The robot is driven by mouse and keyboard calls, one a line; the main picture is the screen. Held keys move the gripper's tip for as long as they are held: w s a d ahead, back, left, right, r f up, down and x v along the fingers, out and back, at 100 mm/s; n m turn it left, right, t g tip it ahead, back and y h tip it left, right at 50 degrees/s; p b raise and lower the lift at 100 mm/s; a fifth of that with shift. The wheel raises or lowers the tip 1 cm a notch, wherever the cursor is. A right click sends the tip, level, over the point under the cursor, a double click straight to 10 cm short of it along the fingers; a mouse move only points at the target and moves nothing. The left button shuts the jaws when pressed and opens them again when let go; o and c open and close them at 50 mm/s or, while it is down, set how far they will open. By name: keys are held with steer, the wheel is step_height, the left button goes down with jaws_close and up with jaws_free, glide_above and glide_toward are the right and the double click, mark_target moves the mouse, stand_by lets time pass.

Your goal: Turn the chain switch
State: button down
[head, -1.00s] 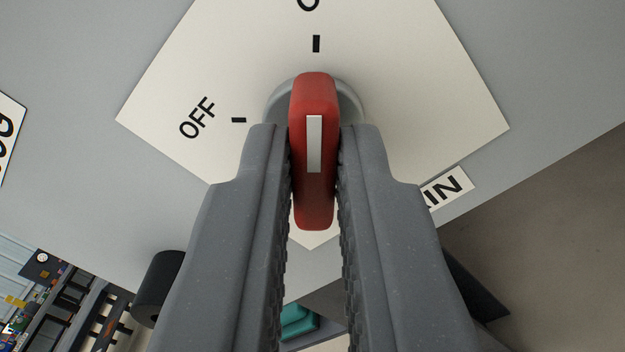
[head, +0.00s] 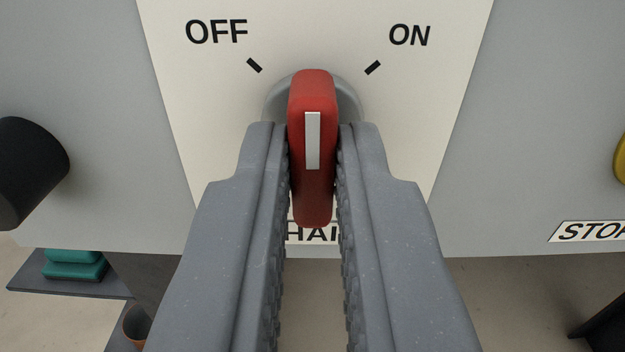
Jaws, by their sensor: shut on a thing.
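The chain switch is a red knob (head: 313,90) with a white line, on a round grey base (head: 277,100) on a cream plate (head: 440,110). The plate has an OFF mark (head: 254,65) at upper left and an ON mark (head: 373,68) at upper right. The knob stands upright in the picture and its line points between the two marks. My gripper (head: 313,150) is shut on the knob, one finger on each side. The fingers hide much of the plate's lower part and part of its label, of which "HAI" shows.
A grey panel (head: 540,130) surrounds the plate. A black cylinder (head: 30,170) juts out at left, a yellow part (head: 620,158) shows at the right edge, and a STOP label (head: 590,231) is below it. Teal items (head: 75,265) lie on a dark shelf at lower left.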

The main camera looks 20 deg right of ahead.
steer(key=n+p, duration=0.4)
steer(key=shift+a+n, duration=0.1)
steer(key=shift+n, duration=0.2)
steer(key=shift+a+n+p, duration=0.1)
steer(key=shift+n+p, duration=1.15)
steer(key=shift+n, duration=0.75)
steer(key=shift+f, duration=0.1)
steer(key=c, duration=1.5)
jaws_free()
steer(key=shift+s, duration=0.15)
steer(key=v, duration=1.3)
steer(key=shift+s+a, duration=0.1)
steer(key=shift+s, duration=0.05)
